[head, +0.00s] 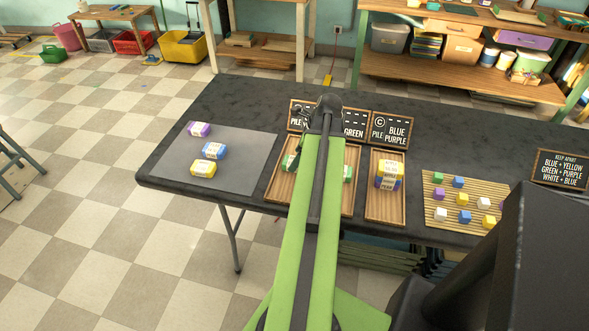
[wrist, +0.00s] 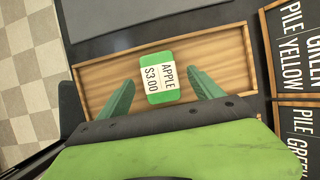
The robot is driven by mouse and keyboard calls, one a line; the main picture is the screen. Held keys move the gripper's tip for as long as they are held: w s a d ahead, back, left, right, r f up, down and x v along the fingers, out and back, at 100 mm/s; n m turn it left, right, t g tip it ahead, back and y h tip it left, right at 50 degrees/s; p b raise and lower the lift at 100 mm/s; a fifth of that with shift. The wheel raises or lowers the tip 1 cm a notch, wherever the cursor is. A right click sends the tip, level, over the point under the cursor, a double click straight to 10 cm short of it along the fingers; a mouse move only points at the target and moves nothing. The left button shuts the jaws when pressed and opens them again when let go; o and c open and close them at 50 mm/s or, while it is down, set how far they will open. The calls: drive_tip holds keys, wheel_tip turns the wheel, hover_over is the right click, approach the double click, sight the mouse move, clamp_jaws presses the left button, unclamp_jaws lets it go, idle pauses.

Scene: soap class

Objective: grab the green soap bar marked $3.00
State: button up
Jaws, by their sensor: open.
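The green soap bar (wrist: 172,94) shows in the wrist view, with a white label reading APPLE $3.00. It lies in a wooden tray (wrist: 225,42). My gripper (wrist: 160,80) is open, with one green finger on each side of the bar and visible gaps between fingers and bar. In the head view my arm covers much of the middle trays (head: 271,194). A green, white-labelled piece (head: 347,173) shows right of the arm, and some green shows at its left; I cannot tell which is the $3.00 bar.
A grey mat (head: 240,150) holds purple, blue and yellow labelled soaps. Another tray (head: 386,211) holds a yellow and blue stack. Chalkboard signs (head: 391,130) stand behind the trays. Several small cubes sit on a slatted board (head: 440,227) at right.

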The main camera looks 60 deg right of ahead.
drive_tip(key=shift+b+x, duration=0.35)
drive_tip(key=shift+x, duration=0.7)
drive_tip(key=shift+s+r, duration=0.1)
drive_tip(key=shift+c, duration=0.2)
drive_tip(key=c, duration=1.5)
drive_tip(key=shift+r+p, duration=0.6)
drive_tip(key=shift+p, duration=0.15)
wheel_tip(320, 180, up, 4)
drive_tip(key=p, duration=0.4)
drive_tip(key=shift+s+d+r+p, duration=0.1)
drive_tip(key=shift+s+r+p, duration=0.85)
drive_tip(key=shift+s, duration=1)
drive_tip(key=shift+s+d+r+p, duration=0.1)
drive_tip(key=shift+s+r+p, duration=0.9)
drive_tip(key=shift+s, duration=0.95)
drive_tip(key=shift+s+r+p, duration=0.95)
drive_tip(key=shift+s, duration=1)
